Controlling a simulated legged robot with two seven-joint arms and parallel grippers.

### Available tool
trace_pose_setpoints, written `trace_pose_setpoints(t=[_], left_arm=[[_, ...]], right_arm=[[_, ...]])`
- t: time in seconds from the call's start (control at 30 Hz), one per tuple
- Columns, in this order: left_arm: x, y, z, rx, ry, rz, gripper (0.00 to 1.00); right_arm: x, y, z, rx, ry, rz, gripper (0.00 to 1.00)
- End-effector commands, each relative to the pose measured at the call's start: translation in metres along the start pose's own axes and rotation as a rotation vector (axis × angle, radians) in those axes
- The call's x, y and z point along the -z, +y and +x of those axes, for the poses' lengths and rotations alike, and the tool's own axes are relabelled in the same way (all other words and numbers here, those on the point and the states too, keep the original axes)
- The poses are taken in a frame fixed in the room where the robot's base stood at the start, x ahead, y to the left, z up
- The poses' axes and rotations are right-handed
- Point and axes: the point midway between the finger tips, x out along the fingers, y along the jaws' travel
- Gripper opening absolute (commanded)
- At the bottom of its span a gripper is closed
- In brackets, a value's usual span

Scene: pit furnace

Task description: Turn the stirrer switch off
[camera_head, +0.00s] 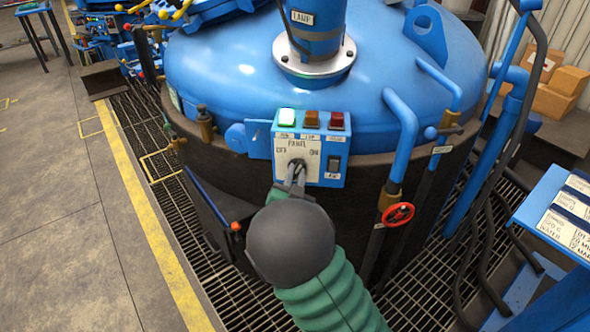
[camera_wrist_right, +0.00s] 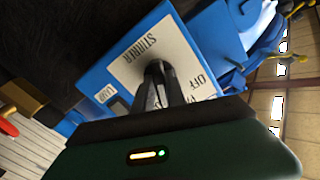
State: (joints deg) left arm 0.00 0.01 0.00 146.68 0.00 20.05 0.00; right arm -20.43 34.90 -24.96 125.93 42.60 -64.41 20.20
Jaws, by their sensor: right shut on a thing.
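The blue control box (camera_head: 335,178) is fixed to the front of the large furnace vessel. Its white plate (camera_head: 292,142) has OFF on the left and ON on the right. In the wrist view the plate (camera_wrist_right: 138,62) reads STIRRER. My right gripper (camera_head: 296,174) is in front of this plate, its fingers shut on the stirrer switch, and it also shows in the wrist view (camera_wrist_right: 157,82). The fingers hide most of the switch, so I cannot tell which way it points. My left gripper is not in view.
A dark rocker switch (camera_head: 334,163) is at right. A red handwheel (camera_head: 397,214) and blue pipes flank the box. Grating (camera_head: 420,290) lies below.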

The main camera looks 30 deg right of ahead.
Motion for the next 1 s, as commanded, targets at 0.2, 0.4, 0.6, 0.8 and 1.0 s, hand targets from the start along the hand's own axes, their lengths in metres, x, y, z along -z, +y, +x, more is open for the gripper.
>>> trace_pose_setpoints(t=[0.2, 0.4, 0.6, 0.8, 1.0], left_arm=[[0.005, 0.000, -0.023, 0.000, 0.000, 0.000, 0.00], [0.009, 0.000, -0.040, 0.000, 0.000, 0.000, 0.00], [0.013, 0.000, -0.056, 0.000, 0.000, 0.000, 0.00], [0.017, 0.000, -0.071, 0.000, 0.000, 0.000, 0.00], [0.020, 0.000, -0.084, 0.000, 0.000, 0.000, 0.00]], right_arm=[[0.009, -0.004, 0.002, 0.001, 0.012, -0.204, 0.00], [0.009, -0.005, 0.002, 0.002, 0.014, -0.394, 0.00], [0.009, -0.006, 0.002, 0.001, 0.015, -0.583, 0.00], [0.008, -0.008, 0.002, 0.002, 0.016, -0.772, 0.00], [0.007, -0.008, 0.002, 0.002, 0.016, -0.945, 0.00]])
